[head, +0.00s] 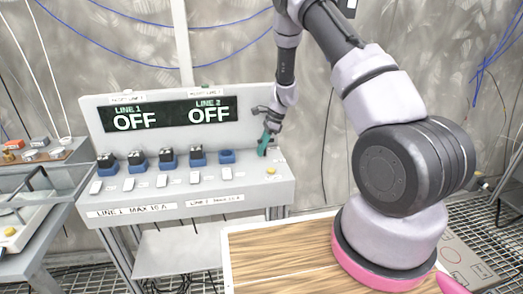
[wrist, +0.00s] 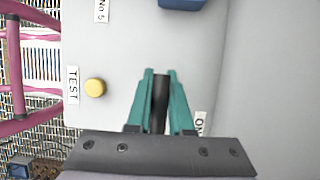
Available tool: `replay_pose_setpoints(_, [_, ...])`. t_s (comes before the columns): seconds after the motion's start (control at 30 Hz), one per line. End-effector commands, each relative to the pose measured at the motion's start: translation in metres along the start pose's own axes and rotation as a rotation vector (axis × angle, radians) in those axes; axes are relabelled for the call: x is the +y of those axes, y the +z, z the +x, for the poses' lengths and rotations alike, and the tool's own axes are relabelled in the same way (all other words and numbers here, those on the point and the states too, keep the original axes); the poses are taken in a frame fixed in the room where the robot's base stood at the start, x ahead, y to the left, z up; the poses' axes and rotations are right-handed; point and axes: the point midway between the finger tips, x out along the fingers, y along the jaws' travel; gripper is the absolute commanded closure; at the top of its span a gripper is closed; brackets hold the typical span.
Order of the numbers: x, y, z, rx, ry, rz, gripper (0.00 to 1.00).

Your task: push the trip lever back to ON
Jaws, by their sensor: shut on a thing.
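The trip lever (wrist: 160,105) is a dark, round-sided bar in the wrist view, held between the teal fingers of my gripper (wrist: 160,74). An ON label (wrist: 200,123) sits beside the right finger, partly cut off by the gripper body. In the head view my gripper (head: 265,144) is at the right end of the grey panel (head: 180,205), and the lever is hidden by the fingers. The display (head: 170,114) above reads OFF for both LINE 1 and LINE 2. The lever's exact tilt cannot be told.
Several blue sockets (head: 227,157), most with black plugs, line the panel left of my gripper, with white switches (head: 226,174) before them. A yellow TEST button (wrist: 95,87) is close by. A wooden tabletop (head: 275,250) lies in front. A side bench (head: 40,150) stands left.

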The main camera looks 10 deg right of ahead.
Motion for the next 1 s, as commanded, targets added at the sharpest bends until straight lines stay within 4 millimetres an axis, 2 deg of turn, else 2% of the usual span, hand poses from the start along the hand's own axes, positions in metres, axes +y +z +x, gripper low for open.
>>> replay_pose_setpoints(0.37, [0.001, -0.001, 0.0, 0.005, 0.024, 0.011, 1.0])
replay_pose_setpoints(0.4, [0.001, -0.001, 0.0, 0.005, 0.023, 0.011, 0.73])
replay_pose_setpoints(0.47, [0.001, -0.001, 0.0, 0.005, 0.023, 0.011, 0.5])
replay_pose_setpoints(0.83, [-0.001, -0.001, -0.004, 0.004, 0.02, 0.009, 0.5])
replay_pose_setpoints(1.0, [-0.002, 0.0, -0.027, 0.003, 0.018, 0.009, 0.5])
